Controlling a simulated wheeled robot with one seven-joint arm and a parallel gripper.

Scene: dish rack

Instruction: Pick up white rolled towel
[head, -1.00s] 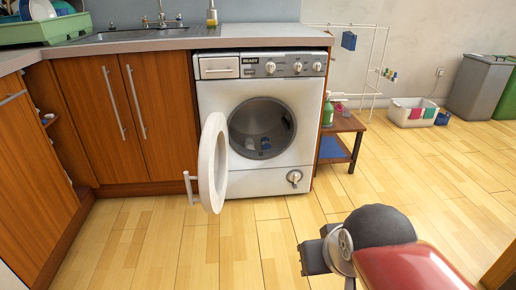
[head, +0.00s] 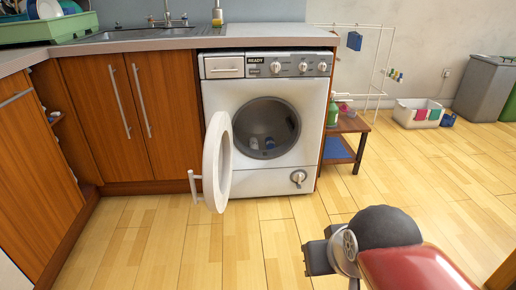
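A small whitish item (head: 254,143) lies inside the washing machine drum, beside a small blue item (head: 269,143). It may be the white rolled towel, but it is too small to tell. The washing machine (head: 267,120) has its round door (head: 217,162) swung open to the left. A red and dark grey part of my arm shows at the lower right, in front of the machine and apart from it.
A small wooden side table (head: 346,135) with bottles stands right of the machine. Farther right are a white basket (head: 408,121) with coloured cloths, a drying rack (head: 379,62) and a grey bin (head: 482,88). Wooden cabinets (head: 105,125) stand left. The floor in front is clear.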

